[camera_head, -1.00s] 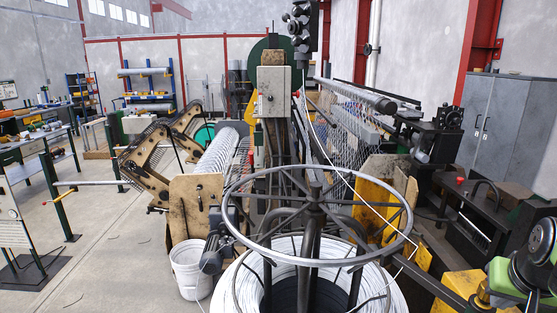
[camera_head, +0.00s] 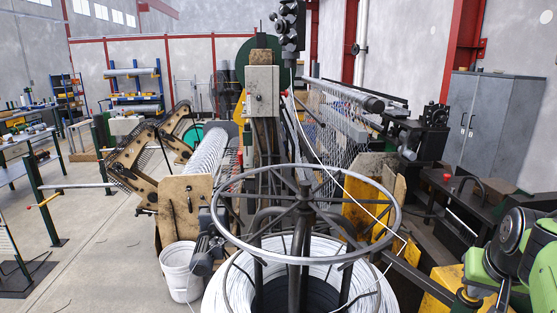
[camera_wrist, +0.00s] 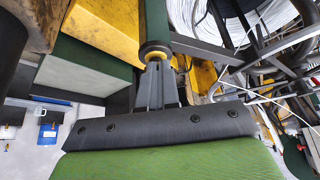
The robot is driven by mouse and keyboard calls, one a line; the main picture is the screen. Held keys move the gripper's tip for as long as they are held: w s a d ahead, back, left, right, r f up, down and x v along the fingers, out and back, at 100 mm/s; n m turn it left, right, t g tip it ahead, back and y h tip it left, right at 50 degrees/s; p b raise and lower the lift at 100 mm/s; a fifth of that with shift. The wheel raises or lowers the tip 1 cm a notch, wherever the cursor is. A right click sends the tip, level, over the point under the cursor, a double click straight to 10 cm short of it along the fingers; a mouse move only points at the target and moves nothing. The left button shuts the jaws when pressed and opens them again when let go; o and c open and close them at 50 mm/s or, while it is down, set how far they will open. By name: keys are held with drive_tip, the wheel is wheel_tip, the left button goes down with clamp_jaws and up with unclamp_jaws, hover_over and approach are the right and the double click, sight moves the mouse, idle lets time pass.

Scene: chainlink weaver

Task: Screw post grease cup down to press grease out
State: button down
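In the wrist view my gripper (camera_wrist: 157,82) points up the picture from its dark flange and green hand. Its grey fingers stand close together, and I cannot make out the gap between them. Just beyond their tips is the round dark end of a green post (camera_wrist: 155,22), with a yellow, brass-like ring (camera_wrist: 155,56) that may be the grease cup. I cannot tell whether the fingers touch it. In the head view my green and black arm is at the lower right; the fingers are not clearly visible there.
A wire coil (camera_head: 232,292) under a large grey ring (camera_head: 216,222) stands in front of the weaving machine. A dark rail (camera_head: 420,275) runs from it toward my arm. Yellow and dark green blocks (camera_wrist: 85,65) lie close left of the post. A white bucket (camera_head: 180,272) stands on open floor.

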drive_tip(key=shift+s+a, duration=0.1)
drive_tip(key=shift+a, duration=0.1)
wheel_tip(320, 180, up, 6)
drive_tip(key=p, duration=0.3)
drive_tip(key=shift+s, duration=0.1)
drive_tip(key=s+a+f+n+y+b, duration=0.1)
drive_tip(key=s+a+f+n+b, duration=0.2)
drive_tip(key=a, duration=0.6)
drive_tip(key=s+a+f+y+b, duration=0.1)
drive_tip(key=s+a+f+b, duration=0.3)
drive_tip(key=a, duration=0.4)
drive_tip(key=s+a+f+n+b, duration=0.2)
drive_tip(key=s+a+f, duration=0.4)
drive_tip(key=s+f, duration=0.3)
drive_tip(key=shift+f+n+y, duration=0.3)
drive_tip(key=shift+f+y, duration=0.1)
drive_tip(key=shift+f, duration=0.2)
